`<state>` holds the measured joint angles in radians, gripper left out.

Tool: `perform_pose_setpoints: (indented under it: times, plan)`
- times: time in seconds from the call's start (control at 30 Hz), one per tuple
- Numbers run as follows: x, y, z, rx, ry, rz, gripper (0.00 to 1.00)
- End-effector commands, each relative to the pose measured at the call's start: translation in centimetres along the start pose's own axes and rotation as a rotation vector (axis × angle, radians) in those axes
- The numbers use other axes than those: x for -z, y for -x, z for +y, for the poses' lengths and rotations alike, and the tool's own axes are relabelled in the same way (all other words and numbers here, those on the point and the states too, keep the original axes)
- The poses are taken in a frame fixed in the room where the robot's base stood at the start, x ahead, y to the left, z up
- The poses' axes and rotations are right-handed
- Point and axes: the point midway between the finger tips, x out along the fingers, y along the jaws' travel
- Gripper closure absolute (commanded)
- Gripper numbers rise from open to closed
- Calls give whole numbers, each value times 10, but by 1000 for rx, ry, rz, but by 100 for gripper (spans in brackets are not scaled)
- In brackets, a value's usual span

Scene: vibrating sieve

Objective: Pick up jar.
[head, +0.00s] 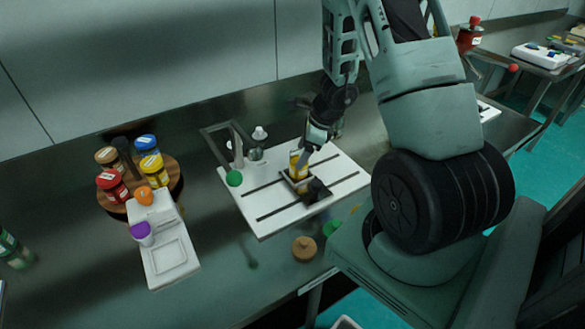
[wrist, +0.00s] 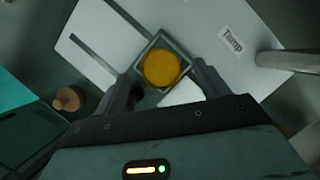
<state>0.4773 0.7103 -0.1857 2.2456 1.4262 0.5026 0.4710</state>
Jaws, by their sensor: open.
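A jar with a yellow top (head: 297,161) stands in a small dark square holder (head: 318,196) on the white slotted platform of the sieve. In the wrist view its round yellow lid (wrist: 162,68) sits inside the square frame. My gripper (head: 305,157) is right at the jar. In the wrist view my gripper (wrist: 168,84) is open, with one finger to the left of the lid and one to the right. I cannot tell whether either finger touches the jar. The jar's lower part is hidden in the head view.
A round wooden tray (head: 172,190) at the left holds several coloured jars. A white device (head: 172,262) with a purple-lidded container (head: 142,233) is in front of it. A metal tap-like arm (head: 240,140) rises behind the platform. A wooden knob (head: 304,248) lies near the bench front.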

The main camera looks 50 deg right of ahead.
Motion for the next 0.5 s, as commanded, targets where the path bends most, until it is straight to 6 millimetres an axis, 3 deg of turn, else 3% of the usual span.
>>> perform_pose_setpoints:
  times: [0.3,0.5]
  plan:
    - [0,-42,1,-5,5,0,26]
    - [0,-55,0,-2,5,-1,26]
